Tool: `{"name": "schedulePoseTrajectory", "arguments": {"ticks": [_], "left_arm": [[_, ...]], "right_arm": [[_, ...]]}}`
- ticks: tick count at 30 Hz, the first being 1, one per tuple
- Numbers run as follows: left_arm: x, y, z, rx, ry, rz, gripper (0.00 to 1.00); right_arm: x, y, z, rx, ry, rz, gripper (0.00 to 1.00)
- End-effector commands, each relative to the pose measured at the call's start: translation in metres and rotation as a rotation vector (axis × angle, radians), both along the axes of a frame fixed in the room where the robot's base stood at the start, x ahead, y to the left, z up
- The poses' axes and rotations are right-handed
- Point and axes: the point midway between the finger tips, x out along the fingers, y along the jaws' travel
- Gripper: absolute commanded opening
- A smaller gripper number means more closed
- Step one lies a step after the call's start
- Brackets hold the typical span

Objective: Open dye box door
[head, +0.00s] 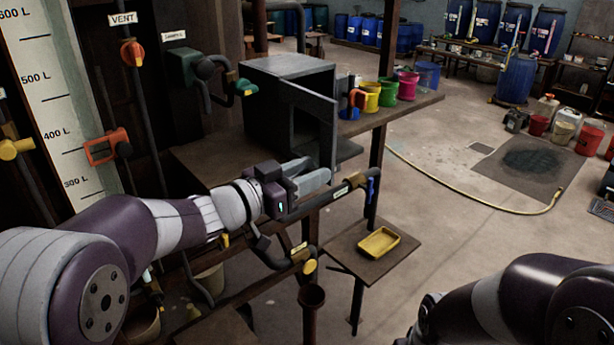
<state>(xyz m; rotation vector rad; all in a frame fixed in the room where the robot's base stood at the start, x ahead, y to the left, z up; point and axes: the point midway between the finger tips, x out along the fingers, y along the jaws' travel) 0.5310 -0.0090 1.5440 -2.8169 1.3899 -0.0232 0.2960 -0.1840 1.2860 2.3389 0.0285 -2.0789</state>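The dye box (262,112) is a dark grey metal box on the bench at the upper middle of the head view. Its door (312,122) is a flat grey panel that stands out at an angle from the box, with a dark gap above it, so it looks partly open. My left gripper (318,172) is just below and in front of the door's lower edge. Its pale fingers point right. I cannot tell whether they touch the door or how far apart they are. My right arm shows at the lower right, but its gripper is out of view.
A rail (343,190) with valve handles runs below my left gripper. A yellow tray (378,242) lies on a small shelf. A post (381,130) rises right of the door.

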Motion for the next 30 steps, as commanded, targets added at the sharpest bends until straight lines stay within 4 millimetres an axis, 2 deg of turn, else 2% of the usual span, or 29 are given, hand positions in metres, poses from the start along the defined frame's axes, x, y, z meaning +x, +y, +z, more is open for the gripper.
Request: {"name": "schedulePoseTrajectory", "arguments": {"ticks": [8,11,14,18,24,30], "left_arm": [[-0.001,0.001,-0.005,0.005,0.01,0.0,0.39],[-0.005,0.007,-0.008,0.005,0.008,0.001,0.39],[-0.015,0.021,-0.01,0.006,0.007,0.004,0.39],[-0.037,0.05,-0.011,0.005,0.004,0.005,0.39],[-0.066,0.087,-0.009,0.004,0.004,0.005,0.39],[-0.077,0.101,-0.005,0.004,0.007,0.001,0.39]], "right_arm": [[0.0,0.0,-0.001,0.0,0.0,0.0,0.43],[0.0,0.0,-0.007,0.0,0.0,0.0,0.43],[0.0,0.0,-0.019,0.0,0.0,0.0,0.43],[0.0,0.0,-0.038,0.0,0.0,0.0,0.43],[0.0,0.0,-0.055,0.0,0.0,0.0,0.43],[0.0,0.0,-0.059,0.0,0.0,0.0,0.43]]}}
